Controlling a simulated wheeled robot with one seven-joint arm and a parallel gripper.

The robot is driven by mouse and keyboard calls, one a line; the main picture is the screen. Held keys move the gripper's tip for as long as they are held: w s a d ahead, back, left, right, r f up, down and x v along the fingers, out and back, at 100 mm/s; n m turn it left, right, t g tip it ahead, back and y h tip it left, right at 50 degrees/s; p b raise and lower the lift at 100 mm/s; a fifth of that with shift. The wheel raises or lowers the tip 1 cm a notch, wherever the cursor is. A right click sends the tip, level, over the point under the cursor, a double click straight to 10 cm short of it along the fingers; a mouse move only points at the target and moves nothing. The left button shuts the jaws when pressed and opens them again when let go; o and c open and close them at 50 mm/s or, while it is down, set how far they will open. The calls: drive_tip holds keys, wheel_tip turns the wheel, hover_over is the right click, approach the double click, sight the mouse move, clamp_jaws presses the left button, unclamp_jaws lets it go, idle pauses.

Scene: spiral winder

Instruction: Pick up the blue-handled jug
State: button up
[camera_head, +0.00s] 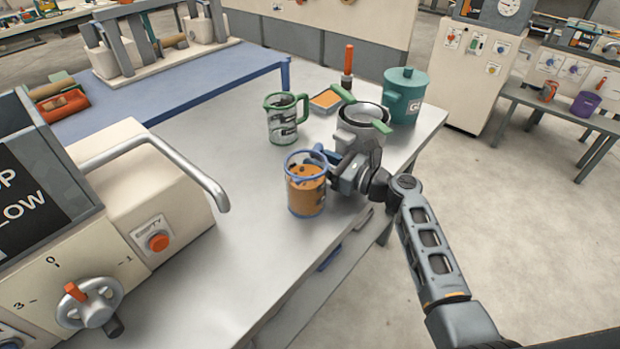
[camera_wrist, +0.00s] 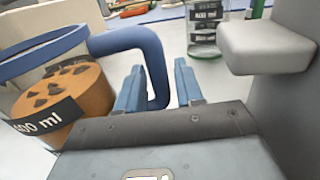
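The blue-handled jug (camera_head: 306,188) is clear with a blue rim and stands upright on the grey table (camera_head: 235,235). It holds something orange with dark pieces. In the wrist view the jug (camera_wrist: 62,100) is at the left, with a "400 ml" label, and its thick blue handle (camera_wrist: 150,52) curves over and down. My gripper (camera_wrist: 158,82) has its two blue-grey fingers apart, with the handle's downward part between them. A narrow gap shows by the right finger; contact with the left finger is unclear. In the head view my gripper (camera_head: 338,172) is at the jug's right side.
A green-handled jug (camera_head: 284,120) stands behind. A sieve-like pot with green grips (camera_head: 362,122), a teal lidded pot (camera_head: 405,95), an orange-filled tray (camera_head: 326,101) and a red-handled tool (camera_head: 348,68) are farther back. A cream machine with a metal bar (camera_head: 150,185) stands at left. The table's front is clear.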

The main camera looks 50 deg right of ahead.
clamp_jaws()
drive_tip(key=shift+r, duration=0.15)
idle(0.5)
